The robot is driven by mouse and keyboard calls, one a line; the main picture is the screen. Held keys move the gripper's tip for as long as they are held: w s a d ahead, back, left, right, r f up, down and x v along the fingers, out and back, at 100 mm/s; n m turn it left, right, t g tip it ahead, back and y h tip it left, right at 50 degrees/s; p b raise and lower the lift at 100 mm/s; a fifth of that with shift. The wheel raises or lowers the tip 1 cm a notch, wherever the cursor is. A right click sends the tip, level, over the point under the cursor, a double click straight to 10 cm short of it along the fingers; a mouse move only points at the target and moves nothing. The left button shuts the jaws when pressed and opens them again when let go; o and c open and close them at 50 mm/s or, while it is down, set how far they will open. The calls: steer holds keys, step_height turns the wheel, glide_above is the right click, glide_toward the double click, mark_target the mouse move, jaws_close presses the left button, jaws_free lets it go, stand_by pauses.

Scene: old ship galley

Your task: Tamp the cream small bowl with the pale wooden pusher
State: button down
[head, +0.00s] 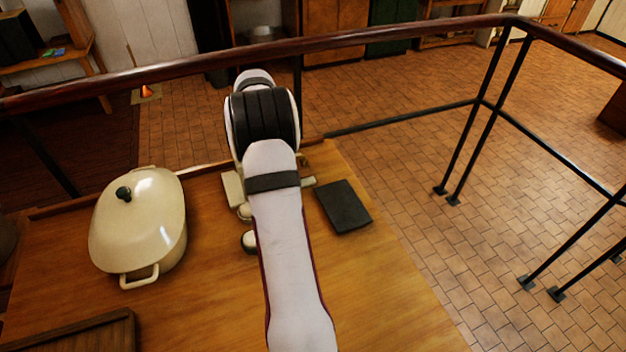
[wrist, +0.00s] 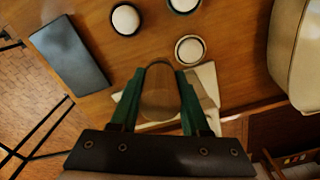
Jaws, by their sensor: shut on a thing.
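My gripper (wrist: 160,76) has green fingers in the wrist view and is shut on the pale wooden pusher (wrist: 160,97), a rounded brown wooden piece between them. A small cream-rimmed bowl (wrist: 189,50) stands on the wooden table just beyond the fingertips and slightly right, apart from the pusher in the picture. It seems to hold something pale. In the head view a cream bowl (head: 244,212) shows partly beside my arm. My arm hides the gripper and pusher there. The pusher's lower end and its height above the table cannot be told.
Two other small bowls with pale contents, one black (wrist: 126,19) and one dark greenish (wrist: 184,4), stand near. A pale flat piece (wrist: 206,78) lies under the gripper. A dark slab (head: 344,206) lies right, a lidded cream pot (head: 150,225) left, a brown tray (head: 85,335) front left.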

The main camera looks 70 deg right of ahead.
steer(key=w+a, duration=0.1)
steer(key=w+a+n, duration=0.1)
steer(key=w, duration=0.1)
steer(key=w+n, duration=0.1)
steer(key=w, duration=0.1)
steer(key=shift+w+a+f, duration=0.1)
steer(key=shift+a+f, duration=0.15)
steer(key=shift+a, duration=0.15)
steer(key=shift+f, duration=2.45)
steer(key=shift+f, duration=1.05)
steer(key=shift+r, duration=0.1)
step_height(320, 180, up, 7)
